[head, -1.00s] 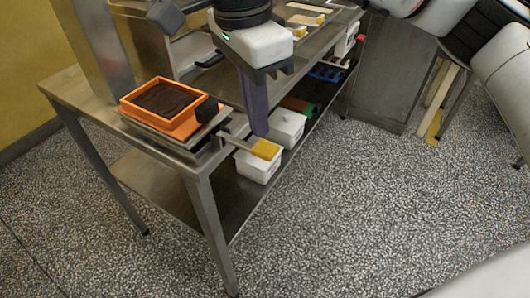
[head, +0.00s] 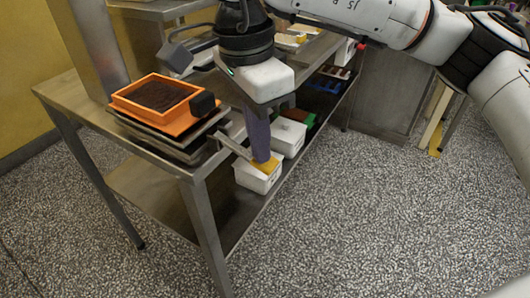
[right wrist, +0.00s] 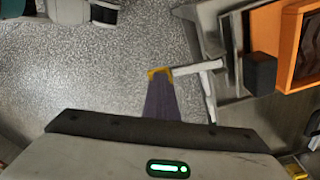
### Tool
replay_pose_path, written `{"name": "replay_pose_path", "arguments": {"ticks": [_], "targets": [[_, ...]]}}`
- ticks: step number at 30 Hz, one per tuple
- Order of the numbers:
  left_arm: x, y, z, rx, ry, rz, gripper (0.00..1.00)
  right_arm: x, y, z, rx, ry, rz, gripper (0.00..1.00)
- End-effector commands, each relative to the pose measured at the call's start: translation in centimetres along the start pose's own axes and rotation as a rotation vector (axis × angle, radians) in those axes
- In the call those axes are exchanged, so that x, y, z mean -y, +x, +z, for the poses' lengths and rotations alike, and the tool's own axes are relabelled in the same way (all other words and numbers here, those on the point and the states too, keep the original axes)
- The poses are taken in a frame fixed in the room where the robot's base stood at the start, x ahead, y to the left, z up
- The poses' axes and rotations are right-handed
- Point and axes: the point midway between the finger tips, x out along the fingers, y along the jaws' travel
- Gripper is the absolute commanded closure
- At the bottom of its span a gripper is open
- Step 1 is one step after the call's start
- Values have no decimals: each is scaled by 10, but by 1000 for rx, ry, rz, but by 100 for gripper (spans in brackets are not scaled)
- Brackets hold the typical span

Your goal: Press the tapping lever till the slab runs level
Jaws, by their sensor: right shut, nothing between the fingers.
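The tapping lever is a grey metal bar (head: 233,146) with a yellow end pad (head: 269,166), sticking out from the table's near corner. My right gripper (head: 262,160) is shut and empty, its purple fingers pointing down with their tips at the yellow pad. The tips hide part of the pad, and they look in contact with it. In the right wrist view the yellow pad (right wrist: 159,73) shows at the finger ends. I cannot tell whether the slab is level. My left gripper is out of view.
The tray sits over metal plates (head: 165,143) on a steel table (head: 65,88). White tubs (head: 257,178) and coloured containers stand on the lower shelf, just below the lever. The speckled floor (head: 330,220) in front is clear.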

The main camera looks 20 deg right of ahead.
Motion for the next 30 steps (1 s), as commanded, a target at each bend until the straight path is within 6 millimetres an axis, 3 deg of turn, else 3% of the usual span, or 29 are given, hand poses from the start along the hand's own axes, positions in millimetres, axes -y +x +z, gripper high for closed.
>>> {"name": "replay_pose_path", "arguments": {"ticks": [6,14,24,30], "targets": [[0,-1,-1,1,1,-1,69,0,-3,2,1,0,-2,100],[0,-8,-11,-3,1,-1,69,0,-16,29,1,-1,-1,100],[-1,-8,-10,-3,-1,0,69,0,-15,29,1,1,-1,100],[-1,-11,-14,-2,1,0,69,1,-46,29,2,1,-5,100]]}}
